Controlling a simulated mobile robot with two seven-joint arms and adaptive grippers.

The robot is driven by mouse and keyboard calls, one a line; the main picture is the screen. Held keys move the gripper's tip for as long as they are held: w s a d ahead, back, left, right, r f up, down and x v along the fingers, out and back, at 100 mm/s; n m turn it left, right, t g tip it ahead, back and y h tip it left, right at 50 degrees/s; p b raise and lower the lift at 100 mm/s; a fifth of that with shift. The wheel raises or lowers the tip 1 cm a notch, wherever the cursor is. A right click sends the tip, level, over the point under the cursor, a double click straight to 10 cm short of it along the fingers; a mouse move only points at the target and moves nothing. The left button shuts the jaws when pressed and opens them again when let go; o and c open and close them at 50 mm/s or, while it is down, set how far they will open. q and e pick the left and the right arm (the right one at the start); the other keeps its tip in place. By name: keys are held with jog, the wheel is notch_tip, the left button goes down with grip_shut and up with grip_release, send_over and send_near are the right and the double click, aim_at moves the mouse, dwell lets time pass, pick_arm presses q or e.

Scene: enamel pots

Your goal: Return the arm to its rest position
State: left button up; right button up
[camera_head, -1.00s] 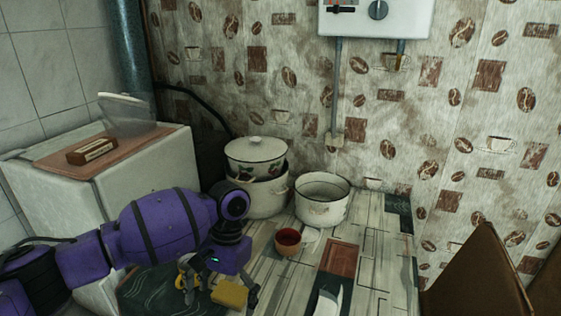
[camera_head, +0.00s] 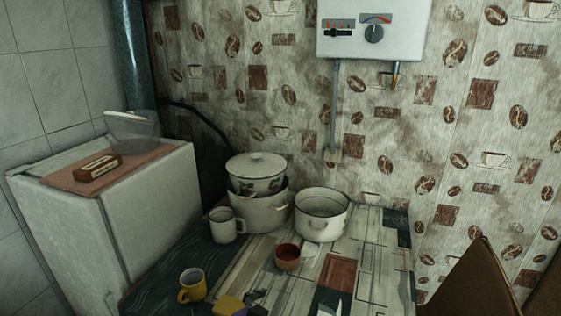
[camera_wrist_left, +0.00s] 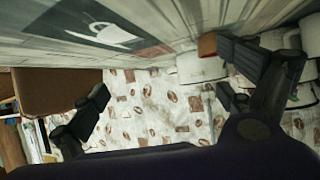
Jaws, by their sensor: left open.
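My left gripper is open and empty in the left wrist view (camera_wrist_left: 163,92), its two black fingers spread wide apart with the tabletop and papered wall beyond. In the head view only small dark and purple parts of it show at the bottom edge, beside a yellow block (camera_head: 229,304). Most of the arm is out of that frame. My right gripper is not in view.
On the table (camera_head: 235,272) stand a white mug (camera_head: 224,226), a lidded pot (camera_head: 256,175) stacked on another pot (camera_head: 262,212), an open pot (camera_head: 321,217) and a red-brown cup (camera_head: 287,257). A white cabinet (camera_head: 150,205) is at left, a brown chair (camera_head: 470,285) at right.

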pick_arm(q)
jog(key=s+a+f+n+y, duration=0.2)
jog(key=s+a+f, duration=0.2)
jog(key=s, duration=0.7)
jog(key=s+a+f+n+y+p, duration=0.1)
jog(key=s+a+f+n+y, duration=0.1)
jog(key=s+a+f, duration=0.3)
jog(key=s+a+f+n+g+y+p, duration=0.1)
jog(key=s+a+f, duration=0.4)
jog(key=s+a, duration=0.5)
jog(key=s+n+y, duration=0.1)
jog(key=s, duration=0.5)
jog(key=shift+s+a+f+n+y, duration=0.15)
jog(key=shift+s+a+n+y, duration=0.05)
jog(key=shift+s+n+y, duration=0.1)
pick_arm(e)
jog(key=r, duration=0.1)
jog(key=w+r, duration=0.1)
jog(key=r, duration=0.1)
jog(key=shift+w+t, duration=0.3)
